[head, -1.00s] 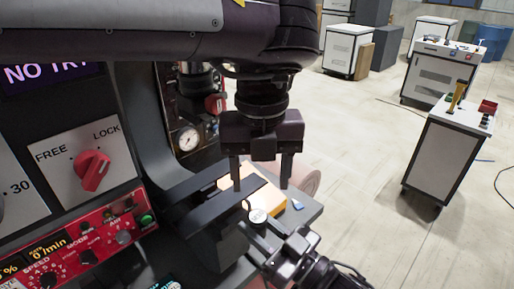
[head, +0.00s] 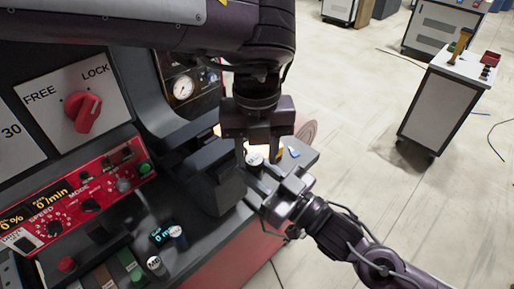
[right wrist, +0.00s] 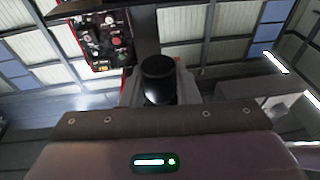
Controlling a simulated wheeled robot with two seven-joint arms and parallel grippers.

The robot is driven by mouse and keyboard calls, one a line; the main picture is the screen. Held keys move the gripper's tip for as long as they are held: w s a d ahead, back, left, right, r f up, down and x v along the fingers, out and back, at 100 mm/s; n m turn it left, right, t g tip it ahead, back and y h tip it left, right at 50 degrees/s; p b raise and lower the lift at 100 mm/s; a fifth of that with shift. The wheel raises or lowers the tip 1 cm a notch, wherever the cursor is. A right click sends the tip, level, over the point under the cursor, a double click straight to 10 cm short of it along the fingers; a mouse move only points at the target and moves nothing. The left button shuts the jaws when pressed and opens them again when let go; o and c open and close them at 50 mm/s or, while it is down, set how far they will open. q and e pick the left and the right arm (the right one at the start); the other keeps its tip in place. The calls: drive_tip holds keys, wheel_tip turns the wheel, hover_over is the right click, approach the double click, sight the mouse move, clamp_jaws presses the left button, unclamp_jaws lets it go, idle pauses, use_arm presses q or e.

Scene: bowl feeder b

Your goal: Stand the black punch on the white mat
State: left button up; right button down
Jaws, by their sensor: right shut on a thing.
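The black punch is a dark cylinder (right wrist: 158,80) in the right wrist view. In the head view a round white-labelled top (head: 254,159), seemingly its end, shows between the two grippers. My right gripper (head: 264,184), coming from the lower right, is shut on the punch. My left gripper (head: 259,150) points down from above, open, with its fingers on either side of that top; I cannot tell whether they touch it. I cannot make out the white mat for certain; the grippers cover much of the small shelf there.
The machine's red control panel (head: 80,190) and knob plate (head: 75,112) stand at the left. A blue piece (head: 294,153) lies near the shelf's right edge. A white cabinet (head: 450,100) is far off on open floor.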

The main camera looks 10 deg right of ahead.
use_arm(q)
drive_tip(key=shift+d, duration=0.1)
drive_tip(key=c, duration=0.7)
clamp_jaws()
use_arm(e)
drive_tip(key=c, duration=1.4)
unclamp_jaws()
drive_tip(key=shift+c, duration=0.2)
drive_tip(key=o, duration=0.4)
